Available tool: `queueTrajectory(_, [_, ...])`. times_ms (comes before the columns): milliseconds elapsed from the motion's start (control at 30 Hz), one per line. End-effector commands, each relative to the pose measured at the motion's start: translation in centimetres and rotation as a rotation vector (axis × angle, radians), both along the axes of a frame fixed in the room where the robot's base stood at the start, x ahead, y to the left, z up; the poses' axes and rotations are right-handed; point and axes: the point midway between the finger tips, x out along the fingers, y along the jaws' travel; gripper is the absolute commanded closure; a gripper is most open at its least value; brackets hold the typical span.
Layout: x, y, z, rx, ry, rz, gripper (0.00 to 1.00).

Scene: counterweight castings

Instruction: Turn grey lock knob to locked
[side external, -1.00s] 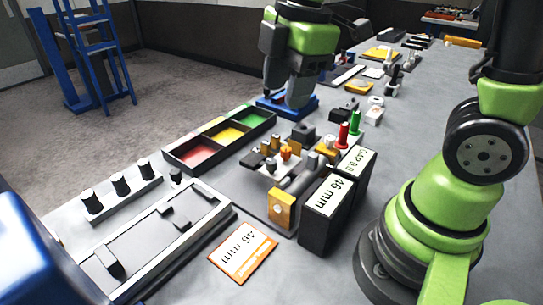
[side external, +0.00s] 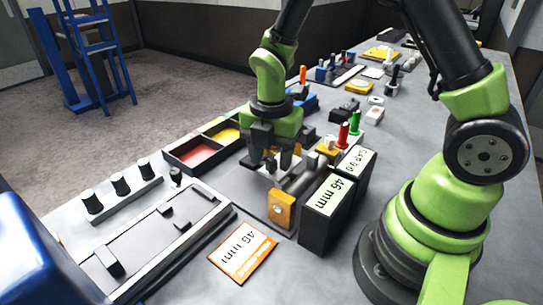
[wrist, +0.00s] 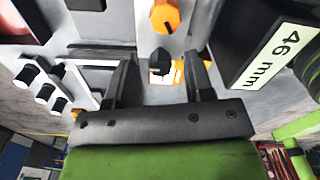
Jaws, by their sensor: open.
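The small dark grey lock knob (wrist: 160,60) shows in the wrist view between my fingertips, with a gap on each side. An orange knob (wrist: 166,17) is just beyond it on the same light grey fixture. My gripper (wrist: 162,66) is open and empty, with one finger on each side of the grey knob in the picture. I cannot tell how far above the knob the fingertips are. In the side view my gripper (side external: 280,164) is low over the fixture and hides the knobs. The knob's lock marks are not readable.
A black block labelled 46 mm (side external: 325,216) stands close right of the gripper, beside a yellow-orange block (side external: 281,209). A red and a green post (side external: 355,123) rise behind. A sectioned bin (side external: 192,155) and a framed tray (side external: 150,240) lie left. A 46 mm card (side external: 243,252) lies in front.

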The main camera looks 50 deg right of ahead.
Motion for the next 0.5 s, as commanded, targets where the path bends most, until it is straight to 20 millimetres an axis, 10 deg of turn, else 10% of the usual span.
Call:
queueTrajectory(367, [-0.02,-0.01,-0.7,0.0,-0.001,0.0,0.52])
queueTrajectory(500, [-0.01,0.0,-0.69,0.0,-0.001,0.0,0.84])
